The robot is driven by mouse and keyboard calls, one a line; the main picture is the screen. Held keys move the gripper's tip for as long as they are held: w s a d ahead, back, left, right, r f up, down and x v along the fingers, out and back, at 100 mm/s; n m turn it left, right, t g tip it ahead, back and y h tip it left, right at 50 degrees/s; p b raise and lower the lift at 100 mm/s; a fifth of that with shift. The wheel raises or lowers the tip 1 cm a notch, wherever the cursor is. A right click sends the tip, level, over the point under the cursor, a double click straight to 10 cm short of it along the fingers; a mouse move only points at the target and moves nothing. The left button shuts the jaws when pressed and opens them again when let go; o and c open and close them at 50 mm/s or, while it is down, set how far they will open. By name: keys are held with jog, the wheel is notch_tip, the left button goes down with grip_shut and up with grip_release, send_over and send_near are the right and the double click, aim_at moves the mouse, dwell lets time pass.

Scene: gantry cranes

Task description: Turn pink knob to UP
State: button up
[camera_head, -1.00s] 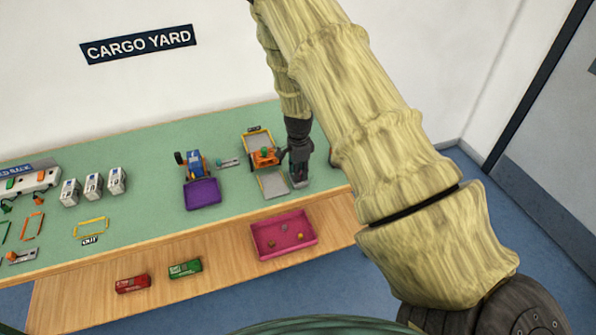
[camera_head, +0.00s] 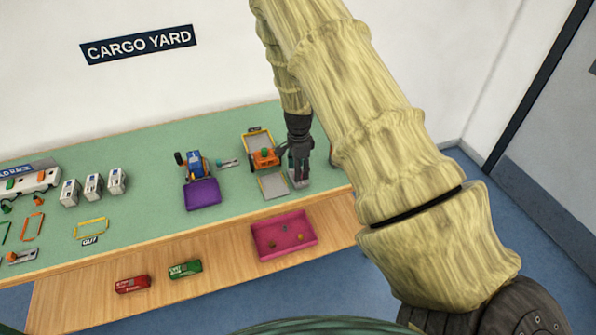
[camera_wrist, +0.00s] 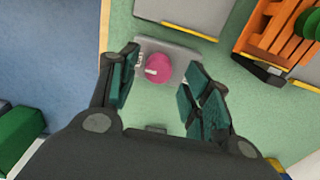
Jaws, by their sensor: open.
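The pink knob (camera_wrist: 158,68) shows in the wrist view on a small grey base (camera_wrist: 180,57) lying on the green table top. A white mark shows on the knob, and small lettering too small to read is on the base at its left. My gripper (camera_wrist: 160,80) is open, with one dark teal finger pad on each side of the knob. Neither finger visibly touches it. In the head view my gripper (camera_head: 299,172) points down near the table's right end and hides the knob.
A grey plate (camera_head: 273,186) and an orange slatted vehicle (camera_head: 264,158) stand left of my gripper. A blue crane with a purple tray (camera_head: 202,194) is farther left. A pink tray (camera_head: 284,236) sits on the lower wooden shelf. The table's edge runs close by.

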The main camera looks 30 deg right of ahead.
notch_tip(320, 180, up, 11)
jog(key=shift+f, duration=0.2)
dwell(0.6)
